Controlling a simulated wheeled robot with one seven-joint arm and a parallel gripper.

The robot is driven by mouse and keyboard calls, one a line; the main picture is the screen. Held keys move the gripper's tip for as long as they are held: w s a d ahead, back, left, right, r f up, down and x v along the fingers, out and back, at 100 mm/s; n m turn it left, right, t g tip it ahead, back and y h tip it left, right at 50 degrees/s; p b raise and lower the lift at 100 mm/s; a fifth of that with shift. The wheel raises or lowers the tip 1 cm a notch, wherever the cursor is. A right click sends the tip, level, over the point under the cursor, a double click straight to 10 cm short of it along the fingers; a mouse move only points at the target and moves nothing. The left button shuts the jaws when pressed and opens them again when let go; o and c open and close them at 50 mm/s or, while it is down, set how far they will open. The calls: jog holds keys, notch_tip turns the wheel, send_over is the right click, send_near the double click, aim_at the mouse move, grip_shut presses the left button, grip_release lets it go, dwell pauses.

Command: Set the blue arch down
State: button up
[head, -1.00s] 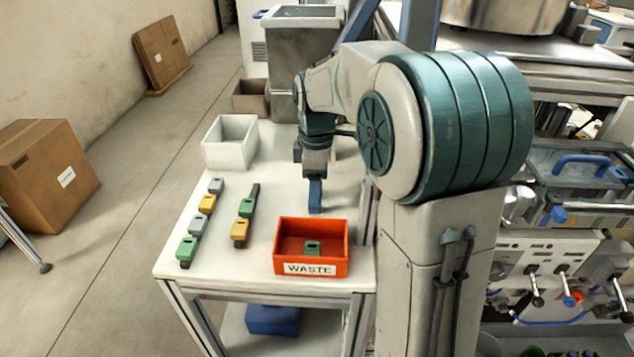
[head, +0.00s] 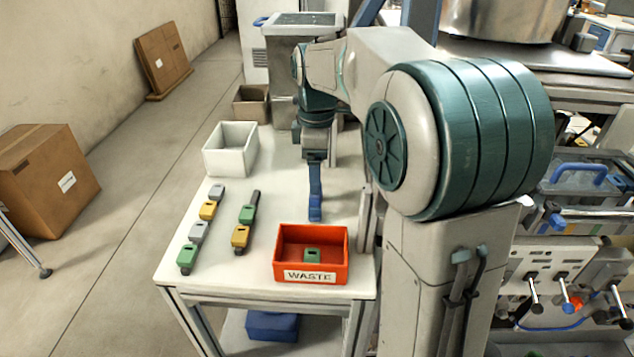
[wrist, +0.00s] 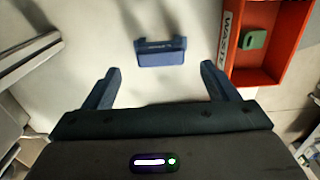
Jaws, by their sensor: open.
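In the wrist view the arch (wrist: 160,59) lies just ahead of my fingertips, clear of both. My gripper (wrist: 159,72) is open and empty, with its two blue fingers spread wide on either side of the arch's line. In the head view my gripper (head: 315,186) is seen edge-on above the arch, and the gap between them is hard to judge.
The red waste bin (head: 340,262) holds a green block (head: 312,256). Two rows of small grey, yellow and green blocks (head: 210,210) lie to the left. An empty white box (head: 229,166) stands at the back left. Bare table surrounds the arch.

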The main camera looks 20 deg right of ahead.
notch_tip(320, 180, up, 6)
jog(key=shift+p, duration=0.3)
